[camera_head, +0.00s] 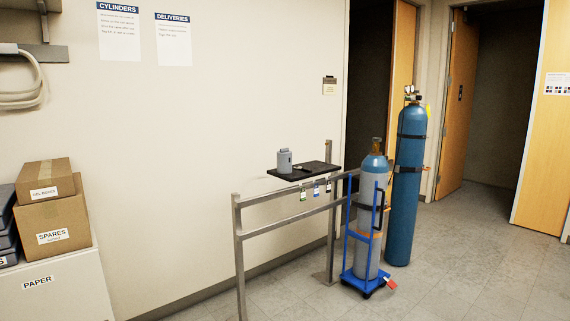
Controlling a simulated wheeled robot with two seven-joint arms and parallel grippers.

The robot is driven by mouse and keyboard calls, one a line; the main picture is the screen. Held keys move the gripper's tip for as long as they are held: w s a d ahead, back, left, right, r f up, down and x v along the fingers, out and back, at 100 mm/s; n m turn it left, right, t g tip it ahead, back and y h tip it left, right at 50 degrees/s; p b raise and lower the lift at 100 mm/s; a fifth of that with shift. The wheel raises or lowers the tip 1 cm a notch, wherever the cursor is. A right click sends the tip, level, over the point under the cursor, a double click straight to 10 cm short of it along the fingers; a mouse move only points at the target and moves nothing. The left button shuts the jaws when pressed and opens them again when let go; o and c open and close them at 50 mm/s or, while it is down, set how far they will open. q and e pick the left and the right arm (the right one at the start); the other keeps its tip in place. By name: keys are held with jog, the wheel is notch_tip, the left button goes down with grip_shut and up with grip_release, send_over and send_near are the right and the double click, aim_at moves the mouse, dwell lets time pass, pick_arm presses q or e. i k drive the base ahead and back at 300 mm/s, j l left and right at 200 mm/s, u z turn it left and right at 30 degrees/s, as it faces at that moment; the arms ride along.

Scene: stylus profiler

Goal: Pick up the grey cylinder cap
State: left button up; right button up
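A small grey cylinder cap (285,161) stands upright on a black shelf (318,173) fixed at a grey metal rail. It is at the middle of the head view, with nothing touching it from above. Neither of my grippers shows in this view.
A grey gas cylinder with a blue top (368,220) stands on a blue cart (366,283) right of the rail (290,195). A taller blue cylinder (405,200) stands behind it. Cardboard boxes (52,222) sit on a white paper bin (65,290) at left. The right floor is clear.

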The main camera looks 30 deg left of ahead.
aim_at(284, 156)
jog(key=i+j, duration=0.35)
jog(key=i, duration=0.15)
jog(key=i+j, duration=0.65)
jog(key=i, duration=0.3)
jog(key=i+j, duration=0.35)
jog(key=i, duration=0.15)
